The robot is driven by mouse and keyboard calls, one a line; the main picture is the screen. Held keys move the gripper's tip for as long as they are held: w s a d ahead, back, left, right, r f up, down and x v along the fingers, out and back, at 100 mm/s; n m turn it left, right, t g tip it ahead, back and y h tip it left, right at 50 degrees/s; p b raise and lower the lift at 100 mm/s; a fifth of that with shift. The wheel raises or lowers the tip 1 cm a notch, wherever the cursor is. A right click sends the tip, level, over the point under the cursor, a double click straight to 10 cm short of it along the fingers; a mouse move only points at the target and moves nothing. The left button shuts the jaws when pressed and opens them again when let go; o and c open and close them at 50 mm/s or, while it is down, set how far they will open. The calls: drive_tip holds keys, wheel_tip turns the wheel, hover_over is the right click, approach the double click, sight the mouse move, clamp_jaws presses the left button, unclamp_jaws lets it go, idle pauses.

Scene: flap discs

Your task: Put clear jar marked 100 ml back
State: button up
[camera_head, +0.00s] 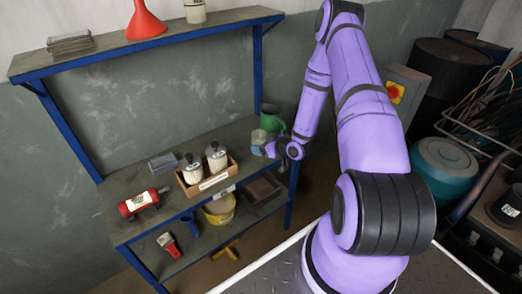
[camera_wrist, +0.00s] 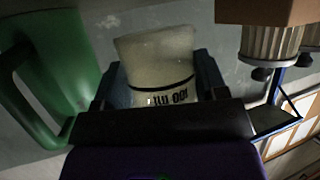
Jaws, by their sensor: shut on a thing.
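The clear jar (camera_wrist: 158,55) marked 100 ml is between the two fingers of my gripper (camera_wrist: 162,82) in the wrist view. Its lettering appears upside down there, beside a dark line around the jar. My gripper is shut on it. In the head view the jar (camera_head: 258,138) is at the right end of the middle shelf, next to my gripper (camera_head: 268,149). I cannot tell whether the jar touches the shelf.
A green jug (camera_wrist: 65,70) stands close beside the jar; it also shows behind it in the head view (camera_head: 271,119). A cardboard box (camera_head: 208,184) with two dark-topped containers is to the left. A red canister (camera_head: 138,203) lies farther left on the shelf (camera_head: 165,217).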

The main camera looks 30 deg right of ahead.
drive_tip(key=shift+w+d, duration=0.15)
drive_tip(key=shift+w, duration=0.4)
drive_tip(key=shift+f, duration=1.8)
drive_tip(key=o, duration=1)
drive_tip(key=shift+f, duration=0.1)
